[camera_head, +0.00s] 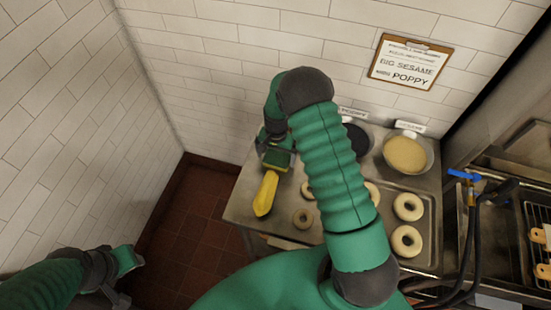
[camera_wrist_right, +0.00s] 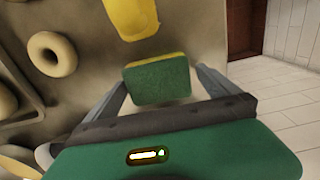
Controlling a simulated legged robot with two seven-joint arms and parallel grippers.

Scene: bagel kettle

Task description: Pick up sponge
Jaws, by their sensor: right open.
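The sponge (camera_wrist_right: 158,82), green with a yellow layer, lies on the metal counter (camera_head: 237,208). In the head view the sponge (camera_head: 277,159) shows at the counter's left side, partly covered by my right gripper (camera_head: 275,146).
A yellow object (camera_head: 265,193) lies just in front of the sponge. Bagels (camera_head: 407,207) lie on a tray to the right. Two bowls, one dark (camera_head: 357,138) and one with pale seeds (camera_head: 405,155), stand at the back wall. Tiled walls bound the left and back.

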